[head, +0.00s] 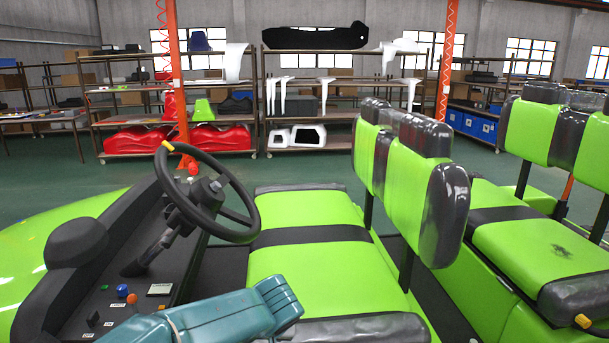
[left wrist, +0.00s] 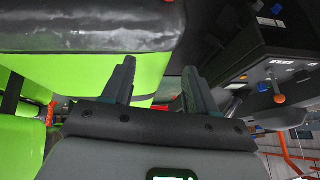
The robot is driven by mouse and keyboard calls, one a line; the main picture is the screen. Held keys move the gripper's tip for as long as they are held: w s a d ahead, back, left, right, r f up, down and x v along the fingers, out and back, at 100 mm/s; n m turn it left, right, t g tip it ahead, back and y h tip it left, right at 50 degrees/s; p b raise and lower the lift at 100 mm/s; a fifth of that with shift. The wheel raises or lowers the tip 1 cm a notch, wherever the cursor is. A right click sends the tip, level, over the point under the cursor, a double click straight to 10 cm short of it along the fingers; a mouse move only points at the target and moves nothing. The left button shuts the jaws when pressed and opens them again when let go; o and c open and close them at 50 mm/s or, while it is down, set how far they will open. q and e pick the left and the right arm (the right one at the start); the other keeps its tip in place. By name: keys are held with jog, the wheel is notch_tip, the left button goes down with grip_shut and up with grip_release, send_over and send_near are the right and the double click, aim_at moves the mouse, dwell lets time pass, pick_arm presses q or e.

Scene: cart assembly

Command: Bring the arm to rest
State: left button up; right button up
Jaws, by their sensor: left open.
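My left gripper (left wrist: 159,72) shows in the left wrist view with its two dark fingers spread apart and nothing between them. A teal part of my arm (head: 230,315) reaches over the front of the cart at the bottom of the head view, between the dashboard (head: 105,285) and the green front seat (head: 310,255). In the left wrist view the grey and green seat edge (left wrist: 90,38) lies beyond the fingers, and the dashboard with its orange knob (left wrist: 279,98) is at the right. My right gripper is in neither view.
A black steering wheel (head: 244,227) stands above the dashboard, left of the front seat. Green and grey seat backs (head: 408,175) and a rear seat (head: 535,245) are at the right. Orange posts (head: 179,75) and loaded shelves (head: 262,115) stand behind, across open green floor.

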pick_arm(q)
jog(key=s+f+m+g+h, duration=0.1)
jog(key=s+f+g, duration=0.15)
jog(key=f, duration=0.45)
jog(key=s+f+m+g+h, duration=0.1)
jog(key=s+f+h, duration=0.1)
jog(key=s+f, duration=0.35)
jog(key=s+a+f+n+g+h, duration=0.1)
jog(key=s+a+f, duration=0.1)
jog(key=s+f, duration=0.7)
jog(key=s+a+f+n+g+h, duration=0.1)
jog(key=s+a+f+n+h, duration=0.1)
jog(key=s+f, duration=0.8)
jog(key=s, duration=0.3)
